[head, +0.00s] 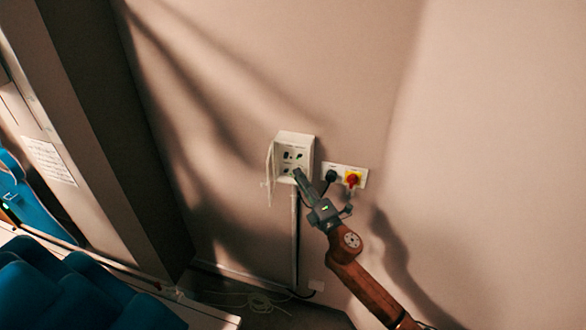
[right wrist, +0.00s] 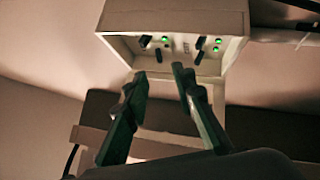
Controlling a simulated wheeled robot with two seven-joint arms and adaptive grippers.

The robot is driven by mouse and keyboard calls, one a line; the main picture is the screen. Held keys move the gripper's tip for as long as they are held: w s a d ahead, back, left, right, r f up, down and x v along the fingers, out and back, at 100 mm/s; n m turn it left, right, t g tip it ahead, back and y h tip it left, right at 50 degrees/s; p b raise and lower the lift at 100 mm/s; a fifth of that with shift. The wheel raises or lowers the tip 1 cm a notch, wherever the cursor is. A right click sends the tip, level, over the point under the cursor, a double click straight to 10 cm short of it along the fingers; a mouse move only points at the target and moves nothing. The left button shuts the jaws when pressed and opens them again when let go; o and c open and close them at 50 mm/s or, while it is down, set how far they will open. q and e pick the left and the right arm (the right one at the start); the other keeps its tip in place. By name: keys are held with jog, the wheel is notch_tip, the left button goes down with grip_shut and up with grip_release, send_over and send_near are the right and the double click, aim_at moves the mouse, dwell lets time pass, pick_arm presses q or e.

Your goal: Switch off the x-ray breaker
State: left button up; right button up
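A white breaker box (head: 283,138) is fixed to the wall near the middle of the head view. It also fills the top of the right wrist view (right wrist: 180,16). Its panel carries several black switch levers, one at the left (right wrist: 145,41) and one at the lower right (right wrist: 199,57), with green lights (right wrist: 218,41) beside them. Labels are too small to read. My right gripper (head: 299,175) is at the box's lower front. In the right wrist view its fingers (right wrist: 160,72) are apart with nothing between them, just below the panel's lower levers. My left gripper is not in view.
Right of the box, a white wall plate (head: 342,169) holds a black fitting (head: 331,176) and a red-and-yellow rotary switch (head: 352,178), close to my right gripper. A conduit (head: 294,235) runs down the wall below the box. Blue padded furniture (head: 60,295) stands lower left.

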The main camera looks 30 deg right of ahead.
jog(key=v, duration=0.4)
jog(key=shift+f, duration=0.1)
dwell(0.4)
